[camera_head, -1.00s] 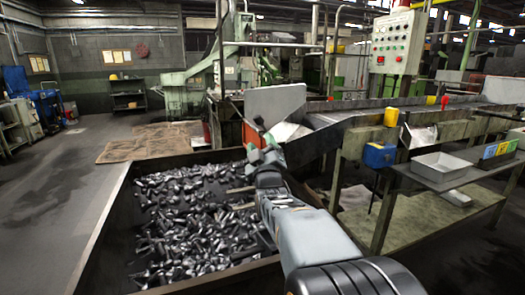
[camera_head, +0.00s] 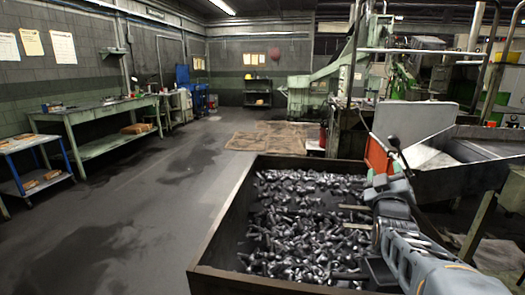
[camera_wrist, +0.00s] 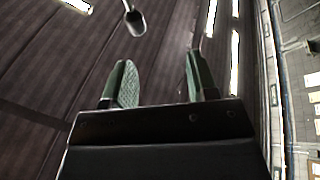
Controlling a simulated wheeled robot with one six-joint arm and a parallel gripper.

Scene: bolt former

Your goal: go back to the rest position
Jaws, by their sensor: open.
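My gripper (camera_head: 380,179) is held above the right side of the dark bin, with its green fingers pointing away from me. In the wrist view my gripper (camera_wrist: 158,78) shows two green fingers spread apart with nothing between them. The wrist view faces the ceiling beams and bright lamps. A small dark rounded piece on a thin stem (camera_wrist: 136,22) shows beyond the fingertips; I cannot tell what it is. The bin (camera_head: 222,222) holds many dark metal bolts (camera_head: 300,230), partly hidden behind my arm.
A green workbench (camera_head: 95,118) and a blue-framed table (camera_head: 30,150) line the left wall. The floor (camera_head: 150,210) between them and the bin is clear.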

